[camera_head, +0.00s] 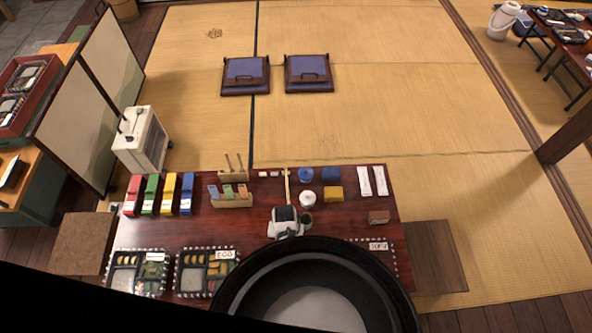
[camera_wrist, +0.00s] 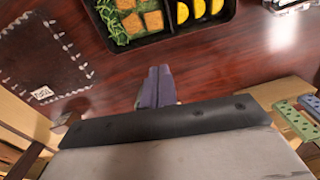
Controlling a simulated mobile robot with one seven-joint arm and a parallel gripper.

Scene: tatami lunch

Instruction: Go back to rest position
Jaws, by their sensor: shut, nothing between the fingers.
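My gripper (camera_wrist: 157,88) is in the middle of the wrist view. Its two grey-purple fingers are pressed together with nothing between them. They hang over the dark red table, apart from the lunch box (camera_wrist: 170,20) at the top of that view, which holds greens, brown cubes and yellow slices. In the head view a white and dark part of my arm is over the middle of the table (camera_head: 255,218); the fingertips cannot be made out there.
A dotted-edge mat (camera_wrist: 38,55) with a label lies left in the wrist view. Two filled boxes (camera_head: 137,272) (camera_head: 207,271) stand front left in the head view. Coloured packs (camera_head: 186,194), a wooden holder (camera_head: 232,201) and small blue, white and yellow items (camera_head: 334,193) stand behind. Tatami beyond is mostly clear.

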